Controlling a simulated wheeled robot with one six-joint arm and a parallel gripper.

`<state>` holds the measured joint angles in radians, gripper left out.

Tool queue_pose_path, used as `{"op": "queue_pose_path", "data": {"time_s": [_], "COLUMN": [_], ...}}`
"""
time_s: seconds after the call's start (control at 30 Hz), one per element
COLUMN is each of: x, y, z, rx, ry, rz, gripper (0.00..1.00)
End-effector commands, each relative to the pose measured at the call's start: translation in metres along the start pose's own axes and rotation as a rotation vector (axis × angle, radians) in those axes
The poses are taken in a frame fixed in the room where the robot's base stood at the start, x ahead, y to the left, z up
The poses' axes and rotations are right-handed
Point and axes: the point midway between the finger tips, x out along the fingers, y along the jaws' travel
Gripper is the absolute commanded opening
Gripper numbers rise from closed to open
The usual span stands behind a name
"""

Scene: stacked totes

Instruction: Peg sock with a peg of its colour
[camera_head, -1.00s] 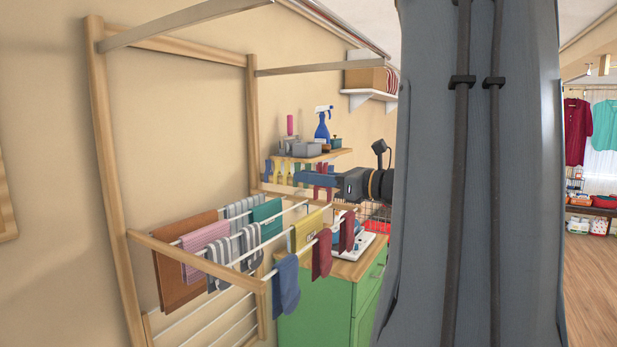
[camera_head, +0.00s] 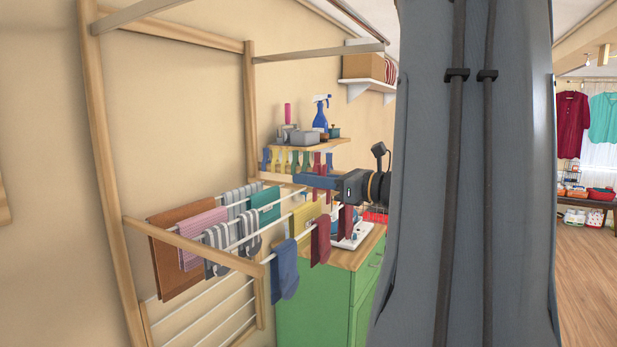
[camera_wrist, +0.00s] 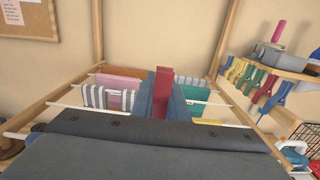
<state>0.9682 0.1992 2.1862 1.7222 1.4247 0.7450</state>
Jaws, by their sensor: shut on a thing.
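My gripper (camera_wrist: 161,92) is shut on a red peg (camera_wrist: 162,80), which stands up between its blue fingers in the wrist view. In the head view my gripper (camera_head: 298,177) is above the drying rack (camera_head: 180,238), in front of the peg shelf. Two dark red socks (camera_head: 320,241) (camera_head: 345,220) hang at the rack's right side. A blue sock (camera_head: 284,270) hangs beside them on the front side. Grey striped socks (camera_head: 217,248) hang further left. The held peg is apart from the socks. It is hard to make out in the head view.
Several blue, yellow, green and red pegs hang under a wooden shelf (camera_head: 310,146) on the wall. Yellow (camera_head: 305,218), teal (camera_head: 265,204), pink (camera_head: 203,235) and brown (camera_head: 172,262) cloths hang on the rack. A green cabinet (camera_head: 315,305) stands behind the rack's right end.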

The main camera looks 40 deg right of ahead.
Motion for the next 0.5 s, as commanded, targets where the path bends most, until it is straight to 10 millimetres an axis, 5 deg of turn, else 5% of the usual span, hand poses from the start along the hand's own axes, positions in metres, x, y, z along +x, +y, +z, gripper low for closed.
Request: {"op": "queue_pose_path", "data": {"time_s": [0.5], "x": [0.000], "y": [-0.001], "z": [-0.025], "rx": [0.001], "ry": [0.000], "rz": [-0.001], "gripper": [0.00]}}
